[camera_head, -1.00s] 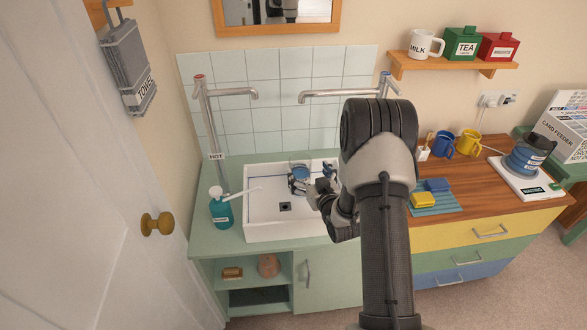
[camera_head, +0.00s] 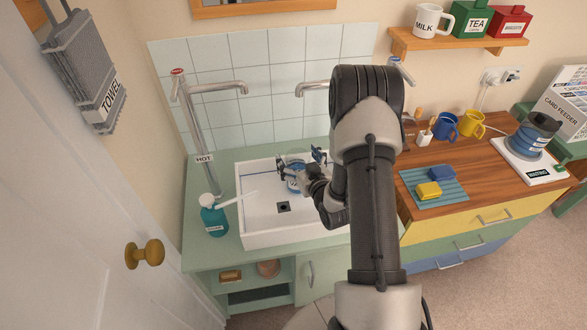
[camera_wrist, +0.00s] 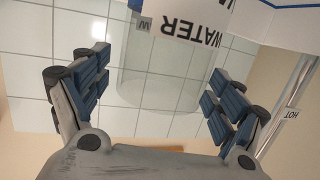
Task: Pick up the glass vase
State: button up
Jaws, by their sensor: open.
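My gripper (camera_head: 302,166) is at the vase in the sink. In the wrist view my gripper (camera_wrist: 157,84) is open, with one blue-padded finger on each side of the glass and visible gaps. My wrist hides part of the vase's right side in the head view.
The HOT tap (camera_head: 195,120) stands left of the sink. A second tap (camera_head: 315,85) is behind, partly hidden by my arm. A teal soap bottle (camera_head: 214,217) stands close to the sink's left edge. Tiles (camera_head: 240,60) back the sink; the wooden worktop at right holds mugs (camera_head: 470,124).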

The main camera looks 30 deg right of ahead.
jog(key=shift+s, duration=0.2)
jog(key=shift+c, duration=0.5)
jog(key=c, duration=0.8)
jog(key=shift+w+r, duration=0.1)
jog(key=shift+r, duration=0.05)
jog(key=shift+r, duration=0.1)
jog(key=shift+r, duration=0.4)
notch_tip(320, 180, up, 9)
jog(key=p, duration=0.3)
jog(key=shift+p, duration=0.4)
jog(key=shift+f, duration=0.1)
